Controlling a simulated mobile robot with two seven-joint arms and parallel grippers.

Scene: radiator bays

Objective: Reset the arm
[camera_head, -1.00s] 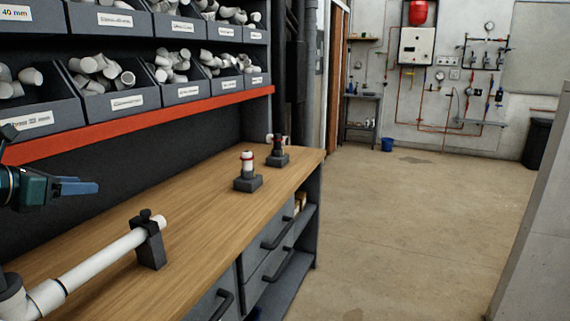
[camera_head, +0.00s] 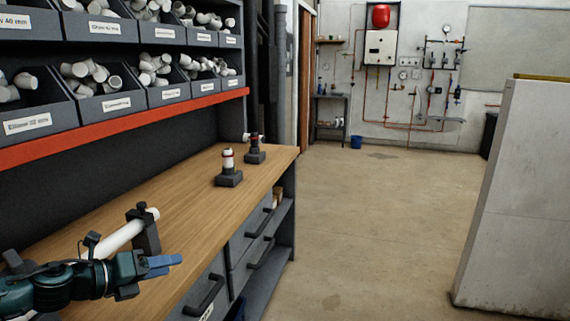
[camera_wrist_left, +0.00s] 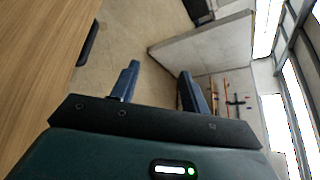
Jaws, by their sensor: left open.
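My left gripper (camera_head: 165,264) is at the lower left of the head view, in front of the workbench's front edge and the white pipe. Its blue fingers also show in the left wrist view (camera_wrist_left: 157,88), spread apart with nothing between them. The white pipe (camera_head: 115,237) lies on the wooden bench (camera_head: 185,200), held in a dark clamp stand (camera_head: 147,232). My arm hides the pipe's near part. My right gripper is in neither view.
Two small dark stands with fittings (camera_head: 228,170) (camera_head: 255,150) are on the bench's far end. Shelves hold grey bins (camera_head: 110,103) of white fittings above a red rail (camera_head: 130,127). Drawers with handles (camera_head: 205,295) face right. A grey partition (camera_head: 515,200) stands right; open floor (camera_head: 370,230) lies between.

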